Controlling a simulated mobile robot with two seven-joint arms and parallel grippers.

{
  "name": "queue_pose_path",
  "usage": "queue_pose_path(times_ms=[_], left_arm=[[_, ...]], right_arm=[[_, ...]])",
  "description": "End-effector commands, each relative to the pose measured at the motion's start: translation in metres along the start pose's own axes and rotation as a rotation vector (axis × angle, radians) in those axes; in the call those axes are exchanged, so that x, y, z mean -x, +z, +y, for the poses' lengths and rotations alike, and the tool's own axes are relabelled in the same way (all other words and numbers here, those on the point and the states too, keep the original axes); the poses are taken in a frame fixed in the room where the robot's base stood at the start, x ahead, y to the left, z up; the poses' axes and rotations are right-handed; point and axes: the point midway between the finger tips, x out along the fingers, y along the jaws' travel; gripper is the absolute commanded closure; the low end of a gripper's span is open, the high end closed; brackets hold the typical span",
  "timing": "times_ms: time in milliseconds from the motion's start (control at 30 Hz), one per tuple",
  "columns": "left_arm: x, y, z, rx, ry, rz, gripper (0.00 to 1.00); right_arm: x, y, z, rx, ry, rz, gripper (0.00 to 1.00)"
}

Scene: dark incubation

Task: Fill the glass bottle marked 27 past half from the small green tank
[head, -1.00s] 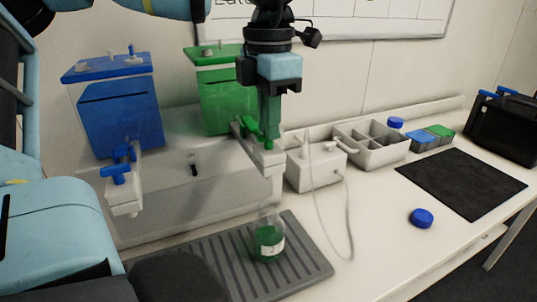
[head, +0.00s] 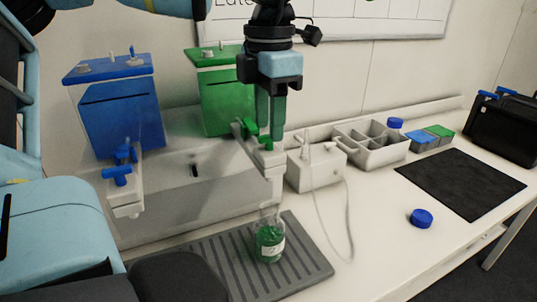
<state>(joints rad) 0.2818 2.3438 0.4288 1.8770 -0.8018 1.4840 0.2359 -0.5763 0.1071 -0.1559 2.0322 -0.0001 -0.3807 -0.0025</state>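The small green tank (head: 225,100) stands on the white stand at the back, with a spout and green tap (head: 266,143) in front. The glass bottle (head: 270,240) stands upright on the grey ribbed tray (head: 300,268), below the spout. It holds green liquid to above half its height. Its white label faces me, but the number is too small to read. My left gripper (head: 270,130) points down at the green tap, fingers slightly apart, with the tap handle at the fingertips. I cannot tell whether they touch it. My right gripper is out of view.
A blue tank (head: 122,112) with a blue tap (head: 120,172) stands left of the green one. A white device (head: 315,168) with a cable, a divided grey box (head: 385,151) and a black mat (head: 460,183) lie to the right. A blue cap (head: 421,218) lies on the open bench.

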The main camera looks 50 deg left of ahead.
Motion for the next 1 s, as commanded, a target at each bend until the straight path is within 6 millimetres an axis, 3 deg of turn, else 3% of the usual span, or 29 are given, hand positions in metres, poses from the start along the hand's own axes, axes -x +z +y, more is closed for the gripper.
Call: queue_pose_path(times_ms=[600,1000], left_arm=[[0.058,-0.001,0.0,0.0,0.003,-0.005,0.6],[0.085,-0.001,0.0,0.0,0.002,-0.003,0.6]], right_arm=[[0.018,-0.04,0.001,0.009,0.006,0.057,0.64],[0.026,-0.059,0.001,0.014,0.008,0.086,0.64]])
